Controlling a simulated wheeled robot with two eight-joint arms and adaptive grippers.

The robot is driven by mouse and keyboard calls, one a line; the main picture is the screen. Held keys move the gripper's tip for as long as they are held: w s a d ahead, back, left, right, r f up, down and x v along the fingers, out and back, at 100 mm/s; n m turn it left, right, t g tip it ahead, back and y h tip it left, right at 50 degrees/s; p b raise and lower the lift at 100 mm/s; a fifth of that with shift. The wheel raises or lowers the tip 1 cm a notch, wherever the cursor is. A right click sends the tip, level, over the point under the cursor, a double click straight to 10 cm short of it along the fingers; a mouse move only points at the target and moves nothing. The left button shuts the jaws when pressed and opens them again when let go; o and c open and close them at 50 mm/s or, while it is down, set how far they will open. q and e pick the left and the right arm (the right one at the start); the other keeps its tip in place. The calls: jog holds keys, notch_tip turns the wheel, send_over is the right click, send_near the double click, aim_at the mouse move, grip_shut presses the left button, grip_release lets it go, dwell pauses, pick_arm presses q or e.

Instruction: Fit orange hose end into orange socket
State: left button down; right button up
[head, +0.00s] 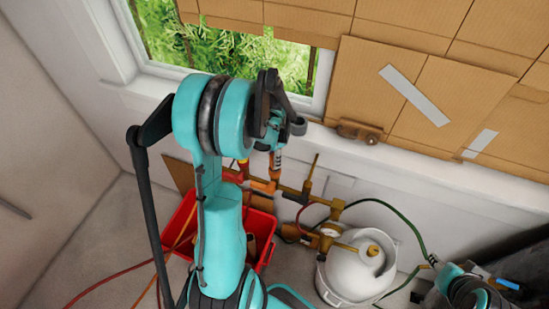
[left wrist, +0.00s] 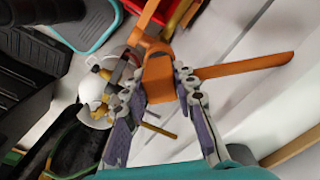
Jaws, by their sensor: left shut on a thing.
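My left gripper (head: 277,162) is beyond the teal arm, below the window sill, with its fingers pointing down. In the left wrist view its two fingers (left wrist: 160,78) close on an orange piece (left wrist: 159,88), taken as the orange hose end. Orange lengths run from near it up and to the right. In the head view orange (head: 265,187) shows just below the fingertips, against the brass pipework (head: 295,195). I cannot make out the orange socket apart from these parts, or whether the end touches it. My right arm's end (head: 468,287) shows partly at lower right; its jaws are unclear.
A red crate (head: 263,227) stands under the left arm. A white gas tank (head: 352,272) with a brass valve and a green hose (head: 408,233) stands right of it. Thin red and orange hoses cross the floor. The white wall is close behind the pipework.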

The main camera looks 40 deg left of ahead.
dwell(0.5)
pick_arm(q)
jog(key=shift+f+b, duration=0.6)
jog(key=shift+b, duration=0.15)
jog(key=c, duration=1.5)
grip_release()
jog(key=shift+r+p, duration=3.75)
jog(key=shift+r, duration=1.85)
